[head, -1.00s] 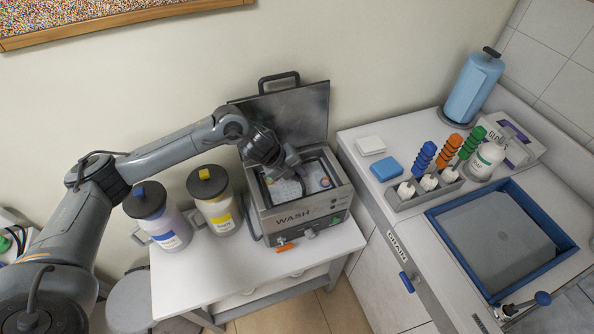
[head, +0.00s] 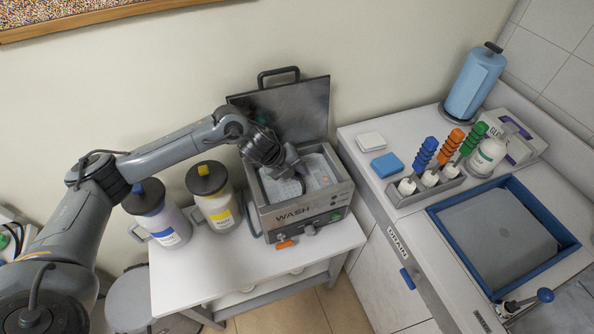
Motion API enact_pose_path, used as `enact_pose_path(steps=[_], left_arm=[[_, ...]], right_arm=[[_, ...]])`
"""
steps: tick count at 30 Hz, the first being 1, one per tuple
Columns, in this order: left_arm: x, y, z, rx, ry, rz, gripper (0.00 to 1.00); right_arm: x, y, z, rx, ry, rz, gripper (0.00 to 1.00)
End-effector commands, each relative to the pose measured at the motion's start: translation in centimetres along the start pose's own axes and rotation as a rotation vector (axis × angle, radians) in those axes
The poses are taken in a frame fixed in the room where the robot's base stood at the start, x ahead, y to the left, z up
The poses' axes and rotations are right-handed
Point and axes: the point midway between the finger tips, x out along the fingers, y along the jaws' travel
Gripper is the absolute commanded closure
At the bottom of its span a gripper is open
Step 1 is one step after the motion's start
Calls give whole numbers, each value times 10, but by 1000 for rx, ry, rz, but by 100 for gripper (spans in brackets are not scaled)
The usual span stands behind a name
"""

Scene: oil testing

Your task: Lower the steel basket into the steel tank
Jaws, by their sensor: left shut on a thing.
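The steel tank (head: 297,214), marked WASH, stands on a small white table with its lid (head: 294,108) raised behind it. The steel basket (head: 322,172) is a light, perforated shape inside the tank's opening, below the rim at least in part. My left gripper (head: 299,171) reaches down into the opening from the upper left and is shut on the basket. The gripper hides part of the basket, and I cannot tell whether the basket touches the tank floor. My right gripper is not in view.
Two lidded jugs, one with a blue label (head: 160,222) and one with a yellow label (head: 217,204), stand left of the tank. An orange-handled tap (head: 285,244) juts from the tank front.

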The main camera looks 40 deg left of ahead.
Motion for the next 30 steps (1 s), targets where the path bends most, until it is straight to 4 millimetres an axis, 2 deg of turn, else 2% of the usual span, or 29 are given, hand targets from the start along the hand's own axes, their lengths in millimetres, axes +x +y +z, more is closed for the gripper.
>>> enact_pose_path(steps=[15,16,21,30], left_arm=[[13,8,0,1,0,-2,100],[12,8,0,1,-1,-2,80],[12,8,0,0,0,-1,54],[12,9,0,0,0,1,53]], right_arm=[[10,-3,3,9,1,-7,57],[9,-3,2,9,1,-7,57],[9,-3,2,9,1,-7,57],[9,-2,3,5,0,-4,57]])
